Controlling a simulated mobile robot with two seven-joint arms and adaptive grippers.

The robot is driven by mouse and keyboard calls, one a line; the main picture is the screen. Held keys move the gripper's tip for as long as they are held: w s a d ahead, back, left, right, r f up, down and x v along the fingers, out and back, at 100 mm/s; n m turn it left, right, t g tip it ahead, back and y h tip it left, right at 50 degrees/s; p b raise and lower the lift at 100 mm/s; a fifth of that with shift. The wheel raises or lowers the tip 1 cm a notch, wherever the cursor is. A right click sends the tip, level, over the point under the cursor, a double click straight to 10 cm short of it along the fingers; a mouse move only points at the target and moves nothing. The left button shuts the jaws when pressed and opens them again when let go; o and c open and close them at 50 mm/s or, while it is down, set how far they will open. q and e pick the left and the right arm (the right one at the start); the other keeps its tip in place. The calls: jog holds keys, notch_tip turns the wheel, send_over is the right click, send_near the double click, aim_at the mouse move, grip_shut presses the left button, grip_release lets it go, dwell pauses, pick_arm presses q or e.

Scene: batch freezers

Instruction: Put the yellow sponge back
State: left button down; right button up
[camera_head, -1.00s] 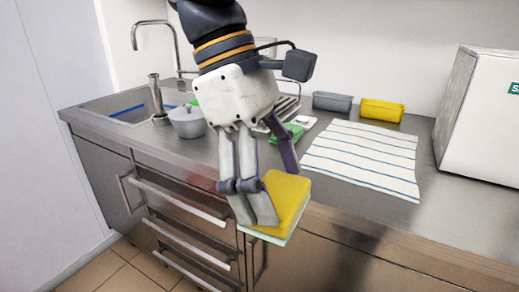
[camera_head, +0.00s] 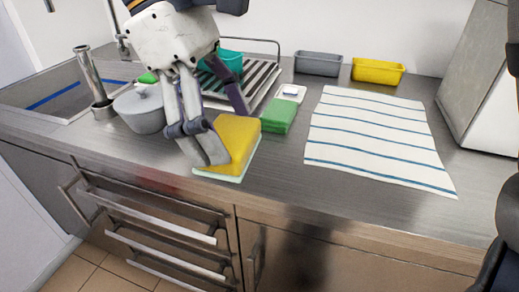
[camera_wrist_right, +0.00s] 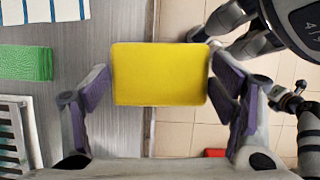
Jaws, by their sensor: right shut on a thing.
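The yellow sponge (camera_head: 238,140), yellow on top with a pale green underside, is in my right gripper (camera_head: 219,135). It is tilted, near the counter's front edge. In the right wrist view the yellow sponge (camera_wrist_right: 160,75) lies between the two purple-padded fingers of my right gripper (camera_wrist_right: 160,88), which is shut on it. Part of the sponge shows against the floor there. The yellow tray (camera_head: 378,72) stands at the back of the counter, apart from the sponge. My left gripper cannot be made out in the views.
A green sponge (camera_head: 279,115) and a small white dish (camera_head: 291,92) are near the dish rack (camera_head: 263,78). A grey tray (camera_head: 318,63) stands beside the yellow one. A striped towel (camera_head: 375,140) lies at right.

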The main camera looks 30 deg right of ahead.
jog(key=w+d+f, duration=0.4)
jog(key=w+d, duration=0.2)
jog(key=d, duration=0.1)
send_over(268, 157)
jog(key=a, duration=0.2)
jog(key=f, duration=0.3)
jog(key=f+b, duration=0.1)
jog(key=shift+w+d+f, duration=0.1)
jog(key=shift+w+f, duration=0.15)
jog(key=shift+f, duration=0.1)
jog(key=shift+w+d+f, duration=0.15)
jog(key=shift+d+f, duration=0.05)
jog(key=shift+f, duration=0.05)
jog(key=shift+w+d+f, duration=0.1)
jog(key=shift+d+f, duration=0.05)
jog(key=shift+f, duration=0.45)
jog(key=shift+d+f, duration=0.1)
jog(key=shift+f, duration=0.45)
jog(key=shift+c, duration=0.3)
jog(key=shift+f, duration=0.45)
jog(key=shift+c, duration=0.6)
jog(key=o, duration=1.3)
pick_arm(q)
jog(key=shift+s+f+g, duration=0.3)
jog(key=shift+s+f, duration=0.2)
jog(key=shift+f, duration=0.05)
